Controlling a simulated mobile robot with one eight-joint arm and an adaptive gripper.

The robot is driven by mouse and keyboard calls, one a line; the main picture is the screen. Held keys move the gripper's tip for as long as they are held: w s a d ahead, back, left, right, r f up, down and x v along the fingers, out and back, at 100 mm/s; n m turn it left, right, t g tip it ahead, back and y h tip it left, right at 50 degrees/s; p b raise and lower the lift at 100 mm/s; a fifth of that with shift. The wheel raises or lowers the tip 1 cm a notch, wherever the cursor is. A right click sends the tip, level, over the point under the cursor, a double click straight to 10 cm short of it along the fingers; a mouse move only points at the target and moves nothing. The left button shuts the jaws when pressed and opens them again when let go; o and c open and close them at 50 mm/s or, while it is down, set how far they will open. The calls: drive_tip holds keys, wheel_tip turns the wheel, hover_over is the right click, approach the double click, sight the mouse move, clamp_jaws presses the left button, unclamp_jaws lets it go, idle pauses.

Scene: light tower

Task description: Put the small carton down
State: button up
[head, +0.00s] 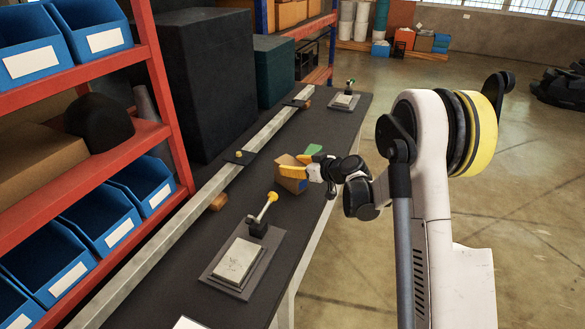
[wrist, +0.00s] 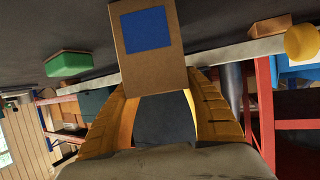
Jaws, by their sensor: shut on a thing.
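The small carton (head: 291,180) is a brown box with a blue patch, at the right side of the dark workbench (head: 252,178) in the head view. In the wrist view the carton (wrist: 135,68) fills the upper middle, its blue patch facing the camera. My gripper (head: 303,170) has yellow fingers and is shut on the carton. The fingers (wrist: 160,84) hold its near end from both sides in the wrist view. The carton is low over the bench; I cannot tell whether its underside touches the top.
A green block (head: 314,150) lies just beyond the carton. A lever with a yellow knob (head: 272,196) stands on a plate (head: 237,262) nearer the camera. A pale rail (head: 215,187) runs along the bench. Another lever plate (head: 344,101) sits at the far end.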

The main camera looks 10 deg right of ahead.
drive_tip(key=shift+f, duration=0.1)
drive_tip(key=o, duration=1.2)
